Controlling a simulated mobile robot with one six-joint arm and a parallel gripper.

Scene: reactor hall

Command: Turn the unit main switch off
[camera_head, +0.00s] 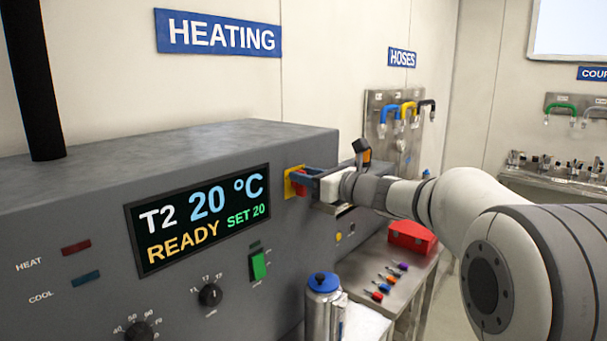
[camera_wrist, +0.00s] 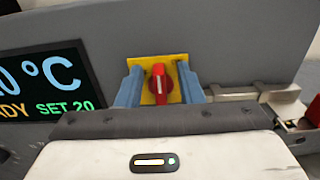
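The main switch is a red rotary knob (camera_wrist: 160,84) on a yellow plate (camera_wrist: 146,68), on the front of the grey heating unit (camera_head: 195,300). In the wrist view its grip bar stands upright, with a white mark along it. My gripper (camera_wrist: 161,86) is open, with one blue-grey finger on each side of the knob. Gaps show between the fingers and the knob. In the head view my gripper (camera_head: 303,180) reaches the plate (camera_head: 289,186) from the right and hides most of the knob (camera_head: 301,189).
The unit's display (camera_head: 200,218) reads T2 20 °C, READY, SET 20. A green rocker switch (camera_head: 258,264) and a black dial (camera_head: 210,295) sit below it. A blue-lidded canister (camera_head: 323,283), a side table with small coloured items, and a red box (camera_head: 411,237) stand right.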

